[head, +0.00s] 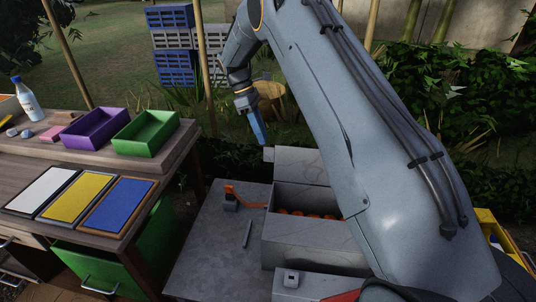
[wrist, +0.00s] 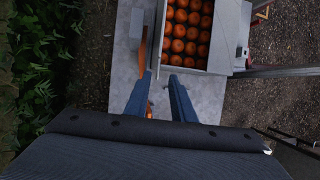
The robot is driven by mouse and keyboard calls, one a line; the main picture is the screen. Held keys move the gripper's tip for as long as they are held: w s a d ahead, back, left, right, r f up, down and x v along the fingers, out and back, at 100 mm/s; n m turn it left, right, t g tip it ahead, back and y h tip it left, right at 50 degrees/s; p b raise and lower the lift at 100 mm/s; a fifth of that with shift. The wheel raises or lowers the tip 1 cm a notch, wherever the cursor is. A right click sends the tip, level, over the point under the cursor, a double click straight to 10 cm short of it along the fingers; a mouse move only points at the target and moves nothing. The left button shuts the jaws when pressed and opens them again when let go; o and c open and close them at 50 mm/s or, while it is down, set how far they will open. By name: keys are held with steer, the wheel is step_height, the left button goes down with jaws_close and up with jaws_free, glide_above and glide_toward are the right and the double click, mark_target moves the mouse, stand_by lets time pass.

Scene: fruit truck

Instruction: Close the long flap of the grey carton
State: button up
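The grey carton (head: 315,235) stands open on the grey table, with several oranges (head: 308,214) inside in rows. In the head view a long grey flap (head: 298,164) rises at its far side. The carton's near wall (wrist: 190,69) shows in the wrist view, with a grey flap panel (wrist: 229,38) along the right of the oranges. My gripper (head: 259,139) hangs to the left of the far flap, above the table level. In the wrist view its two blue fingers (wrist: 159,77) are apart with nothing between them. My arm hides the carton's right end in the head view.
An orange-and-grey tool (head: 232,198) and a thin grey bar (head: 247,234) lie on the table (head: 212,245) left of the carton. A wooden bench with purple (head: 95,127) and green (head: 145,133) trays stands at the left. The table's left part is mostly clear.

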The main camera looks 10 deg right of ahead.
mark_target(268, 153)
steer(key=p+x, duration=0.1)
steer(key=x, duration=0.3)
steer(key=p+x, duration=0.2)
steer(key=x, duration=0.2)
steer(key=shift+w, duration=0.25)
jaws_close()
steer(key=shift+w, duration=0.1)
stand_by(1.1)
